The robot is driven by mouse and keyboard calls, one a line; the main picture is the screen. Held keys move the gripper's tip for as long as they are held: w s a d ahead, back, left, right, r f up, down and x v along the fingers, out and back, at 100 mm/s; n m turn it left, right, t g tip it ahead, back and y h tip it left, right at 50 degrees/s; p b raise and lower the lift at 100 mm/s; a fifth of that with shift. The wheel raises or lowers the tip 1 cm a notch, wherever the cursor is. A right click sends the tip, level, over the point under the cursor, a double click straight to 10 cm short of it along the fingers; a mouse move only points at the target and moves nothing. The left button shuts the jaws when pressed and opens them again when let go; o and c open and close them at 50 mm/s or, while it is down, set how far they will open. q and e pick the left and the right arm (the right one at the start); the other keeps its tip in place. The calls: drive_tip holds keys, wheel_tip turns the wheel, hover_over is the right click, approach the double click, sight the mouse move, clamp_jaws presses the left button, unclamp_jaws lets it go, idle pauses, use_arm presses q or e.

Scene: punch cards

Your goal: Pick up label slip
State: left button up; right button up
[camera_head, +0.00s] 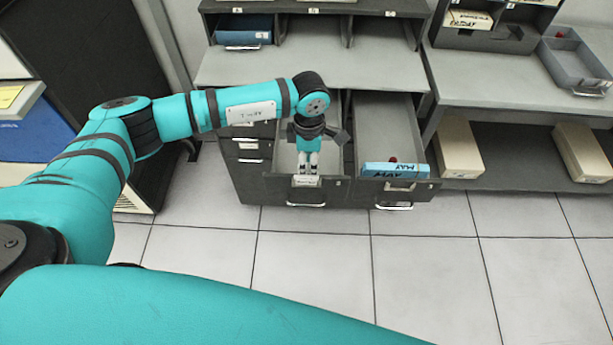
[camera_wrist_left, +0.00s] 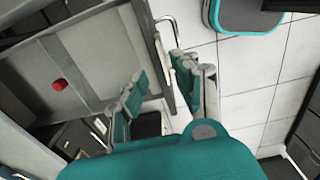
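A small pale label slip (camera_head: 306,181) is at the top of the front of the open left drawer (camera_head: 284,182). My left gripper (camera_head: 308,168) points down just above and behind it. In the left wrist view its two teal-and-grey fingers (camera_wrist_left: 165,92) stand apart on either side of the drawer front's edge, so it is open. Whether the fingers touch the slip cannot be told. My right gripper is not in view.
The right drawer (camera_head: 375,135) is also open and holds a blue card deck marked MAY (camera_head: 396,169). A grey tray (camera_head: 577,62) and FRIDAY deck (camera_head: 468,19) are on the right shelf unit. The tiled floor in front is clear.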

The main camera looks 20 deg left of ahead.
sight(308, 175)
use_arm(q)
drive_tip(key=f+p, duration=0.1)
drive_tip(key=f, duration=0.1)
drive_tip(key=f+p, duration=0.1)
drive_tip(key=shift+s+f, duration=0.2)
drive_tip(key=shift+f, duration=0.7)
clamp_jaws()
